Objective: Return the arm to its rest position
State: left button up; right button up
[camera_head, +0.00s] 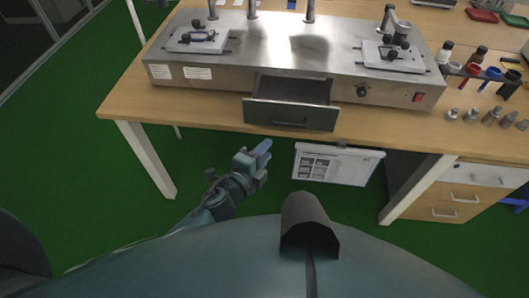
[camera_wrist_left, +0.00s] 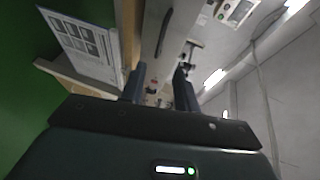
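My left gripper (camera_head: 262,151) is in front of the workbench, below the open drawer and left of the hanging clipboard. It also shows in the left wrist view (camera_wrist_left: 158,76), where its two dark fingers stand apart with nothing between them. My left arm (camera_head: 212,205) comes up from the lower left, over the green floor. The gripper appears clear of the drawer and the bench edge. My right gripper is in neither view.
A metal test machine (camera_head: 300,45) stands on the wooden workbench (camera_head: 200,106); its drawer (camera_head: 290,115) is pulled open towards me. A clipboard (camera_head: 337,164) hangs below the bench edge. Bottles and weights stand at right above wooden drawers (camera_head: 455,195). Green floor lies left.

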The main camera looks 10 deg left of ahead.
pick_arm(q)
jog(key=s+a+f+n+g+y, duration=0.1)
jog(key=s+a+n, duration=0.3)
jog(key=s+n, duration=0.5)
jog(key=s+a+f+n+g+y, duration=0.2)
jog(key=s+a+f+n+g, duration=0.1)
jog(key=s+n, duration=0.7)
jog(key=shift+a+f, duration=0.85)
jog(key=shift+a, duration=0.15)
